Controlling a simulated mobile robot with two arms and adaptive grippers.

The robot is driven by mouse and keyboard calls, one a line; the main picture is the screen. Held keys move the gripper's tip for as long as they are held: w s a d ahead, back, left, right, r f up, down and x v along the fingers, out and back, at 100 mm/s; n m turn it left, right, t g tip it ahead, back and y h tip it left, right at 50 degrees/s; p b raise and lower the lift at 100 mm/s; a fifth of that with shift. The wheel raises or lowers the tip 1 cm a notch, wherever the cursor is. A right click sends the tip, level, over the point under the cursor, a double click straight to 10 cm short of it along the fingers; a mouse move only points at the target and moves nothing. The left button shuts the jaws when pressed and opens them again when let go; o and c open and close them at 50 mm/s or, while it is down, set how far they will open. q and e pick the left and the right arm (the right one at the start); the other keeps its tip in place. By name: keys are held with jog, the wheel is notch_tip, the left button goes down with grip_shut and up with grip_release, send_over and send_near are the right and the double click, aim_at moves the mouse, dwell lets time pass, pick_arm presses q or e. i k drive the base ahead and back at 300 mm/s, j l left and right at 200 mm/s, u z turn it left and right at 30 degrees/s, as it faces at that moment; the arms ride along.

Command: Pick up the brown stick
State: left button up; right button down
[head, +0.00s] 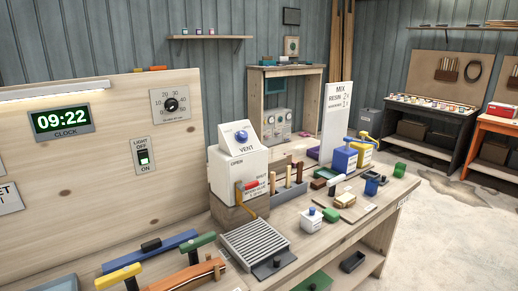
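Several upright stick-like tools stand in a grey rack (291,194) on the workbench, right of the white vent box. One is a thin brown stick (272,183) at the rack's left; another brown one (299,172) stands at its right end. Their lower ends are hidden by the rack. I cannot tell which of these is the task's brown stick. Neither of my grippers is in view.
The white vent box (237,176) stands left of the rack. A slatted grey grille (254,245), a white jar (311,220) and blue and yellow dispensers (345,158) crowd the bench. Bars with yellow (118,276), green and blue parts lie at the lower left. Concrete floor (450,215) is clear at right.

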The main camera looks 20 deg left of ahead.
aim_at(299, 170)
jog(key=i+l+u, duration=0.45)
jog(key=l, duration=0.15)
jog(key=i+l+u, duration=0.2)
jog(key=l, duration=0.15)
jog(key=i+l+u, duration=0.25)
jog(key=l, duration=0.15)
jog(key=k, duration=0.05)
